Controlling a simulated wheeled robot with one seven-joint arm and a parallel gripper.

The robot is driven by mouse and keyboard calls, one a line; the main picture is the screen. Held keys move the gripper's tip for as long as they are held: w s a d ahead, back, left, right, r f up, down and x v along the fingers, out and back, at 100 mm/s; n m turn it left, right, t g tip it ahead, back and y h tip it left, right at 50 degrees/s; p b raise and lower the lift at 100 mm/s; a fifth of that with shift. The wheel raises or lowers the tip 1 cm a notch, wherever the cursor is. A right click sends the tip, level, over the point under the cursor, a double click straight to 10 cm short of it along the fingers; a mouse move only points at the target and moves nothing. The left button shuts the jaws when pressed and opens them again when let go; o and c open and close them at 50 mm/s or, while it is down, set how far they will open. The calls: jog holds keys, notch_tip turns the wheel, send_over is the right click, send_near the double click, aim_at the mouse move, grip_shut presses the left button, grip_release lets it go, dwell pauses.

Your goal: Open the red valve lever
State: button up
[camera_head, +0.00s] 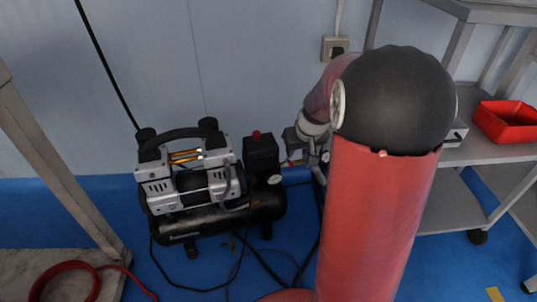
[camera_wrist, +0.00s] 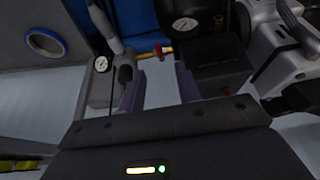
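The compressor (camera_head: 200,205) stands on the blue floor against the wall. A small brass fitting with a red part, likely the red valve lever (camera_wrist: 166,49), shows in the wrist view just beyond my fingertips. In the head view a tiny red and brass spot (camera_head: 291,162) shows at the compressor's right end, mostly covered by my gripper. My gripper (camera_wrist: 160,85) is open, with a clear gap between its two purple-grey fingers and nothing in it. The fingers look short of the lever; I cannot tell whether they touch anything. In the head view my gripper (camera_head: 300,148) is partly hidden by my arm.
A black box with a red knob (camera_head: 256,135) sits on the compressor. Pressure gauges (camera_wrist: 102,64) (camera_wrist: 185,26) flank the fitting. Black cables lie on the floor. A grey cart with a red bin (camera_head: 506,121) stands right, a table leg (camera_head: 60,165) and red hose (camera_head: 70,266) left.

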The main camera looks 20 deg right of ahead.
aim_at(291, 164)
jog(key=b+x, duration=0.1)
jog(key=x, duration=0.8)
jog(key=shift+w+d, duration=0.15)
jog(key=shift+w, duration=0.05)
jog(key=shift+c, duration=0.3)
grip_shut()
